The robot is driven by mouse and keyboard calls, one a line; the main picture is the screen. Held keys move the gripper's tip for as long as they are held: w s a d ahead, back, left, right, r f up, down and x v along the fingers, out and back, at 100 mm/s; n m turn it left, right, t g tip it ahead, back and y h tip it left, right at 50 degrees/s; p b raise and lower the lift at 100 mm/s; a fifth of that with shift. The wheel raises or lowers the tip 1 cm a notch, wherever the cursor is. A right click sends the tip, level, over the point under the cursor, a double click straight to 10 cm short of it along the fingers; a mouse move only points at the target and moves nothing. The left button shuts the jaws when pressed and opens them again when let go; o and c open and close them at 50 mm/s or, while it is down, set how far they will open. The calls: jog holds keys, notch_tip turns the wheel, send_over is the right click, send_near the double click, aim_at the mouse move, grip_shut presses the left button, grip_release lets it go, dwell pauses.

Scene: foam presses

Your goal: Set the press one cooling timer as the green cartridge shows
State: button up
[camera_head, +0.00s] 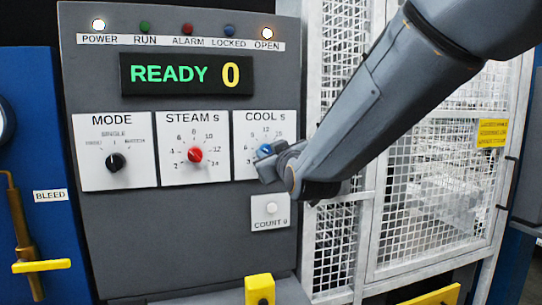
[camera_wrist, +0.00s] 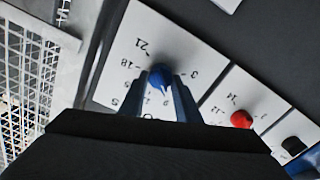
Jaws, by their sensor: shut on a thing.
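The grey control panel (camera_head: 190,240) fills the left middle of the head view. The cooling timer is a blue knob (camera_head: 264,150) on a white plate marked COOL s; the same blue knob (camera_wrist: 160,76) shows upside down in the wrist view. My gripper (camera_head: 268,160) reaches in from the right and is shut on the blue knob, with its fingers (camera_wrist: 163,95) on either side of it. Scale marks 18, 21 and 3 show around it in the wrist view. My gripper hides part of the scale in the head view. No green cartridge is in view.
The red STEAM s knob (camera_head: 195,154) and black MODE knob (camera_head: 115,161) sit to the left. The white COUNT 0 button (camera_head: 271,208) is just below my gripper. The display (camera_head: 187,74) reads READY 0. A mesh guard (camera_head: 440,190) stands right.

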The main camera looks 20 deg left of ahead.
jog(key=n+b, duration=0.1)
jog(key=n, duration=0.4)
jog(key=shift+n+b, duration=0.3)
jog(key=shift+b, duration=0.05)
dwell(0.4)
jog(key=o, duration=1)
jog(key=shift+o, duration=0.2)
jog(key=b+v, duration=0.2)
jog(key=v, duration=0.5)
jog(key=shift+s+b, duration=0.3)
jog(key=shift+s, duration=0.1)
jog(key=shift+d, duration=0.15)
